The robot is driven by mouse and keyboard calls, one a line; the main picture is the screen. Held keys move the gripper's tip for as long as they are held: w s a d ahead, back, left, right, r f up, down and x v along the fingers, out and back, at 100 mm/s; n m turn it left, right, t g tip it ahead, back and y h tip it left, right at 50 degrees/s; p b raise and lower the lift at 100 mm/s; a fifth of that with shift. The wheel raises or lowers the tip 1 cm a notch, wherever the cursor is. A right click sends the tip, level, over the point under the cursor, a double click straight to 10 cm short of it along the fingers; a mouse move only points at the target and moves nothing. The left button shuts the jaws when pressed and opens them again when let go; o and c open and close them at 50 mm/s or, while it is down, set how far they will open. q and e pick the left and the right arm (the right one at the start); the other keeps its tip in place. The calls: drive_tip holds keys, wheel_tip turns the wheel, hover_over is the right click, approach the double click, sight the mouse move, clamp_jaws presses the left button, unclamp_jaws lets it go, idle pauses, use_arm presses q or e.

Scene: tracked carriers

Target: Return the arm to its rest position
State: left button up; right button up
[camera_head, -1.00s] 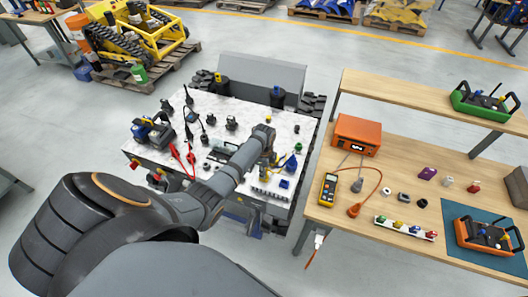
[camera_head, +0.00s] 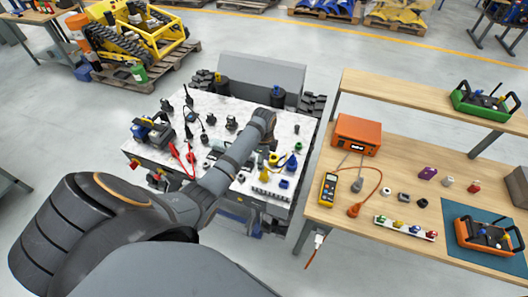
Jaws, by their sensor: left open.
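My left arm (camera_head: 215,185) comes in from the lower left and reaches over the marble-topped surface of the carrier (camera_head: 222,104). Its wrist end stands above the right half of that surface. My left gripper (camera_head: 268,146) hangs below the wrist, small and partly hidden by the arm; it is open, and I see nothing held in it. Small yellow and blue parts (camera_head: 291,162) stand on the surface close to its right. My right gripper is not in view.
Red clamps and leads (camera_head: 182,158) and several dark tools lie on the carrier left of my arm. A wooden workbench (camera_head: 350,228) at right holds an orange box (camera_head: 357,134) and a yellow meter (camera_head: 328,188).

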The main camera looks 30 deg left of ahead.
use_arm(q)
wheel_tip(320, 180, up, 5)
drive_tip(key=shift+f, duration=0.1)
idle(0.3)
drive_tip(key=s+d+f+n+t, duration=0.1)
drive_tip(key=s+d+f+n, duration=0.25)
drive_tip(key=s+n, duration=0.4)
drive_tip(key=s+d+r+n+t, duration=0.1)
drive_tip(key=s+d+r+n, duration=0.15)
drive_tip(key=s, duration=0.35)
drive_tip(key=s+d+r+n+t, duration=0.2)
drive_tip(key=s+r+n, duration=0.2)
drive_tip(key=s, duration=0.3)
wheel_tip(320, 180, down, 33)
drive_tip(key=s+a+g+y+b, duration=0.1)
drive_tip(key=s+a+g+b, duration=0.15)
drive_tip(key=b, duration=0.35)
drive_tip(key=s+a+f+b, duration=0.1)
drive_tip(key=s+f+b, duration=0.3)
drive_tip(key=s+f, duration=1.4)
wheel_tip(320, 180, down, 2)
drive_tip(key=shift+s+a+f+n, duration=0.15)
drive_tip(key=shift+a+f+n, duration=0.1)
drive_tip(key=shift+n, duration=0.15)
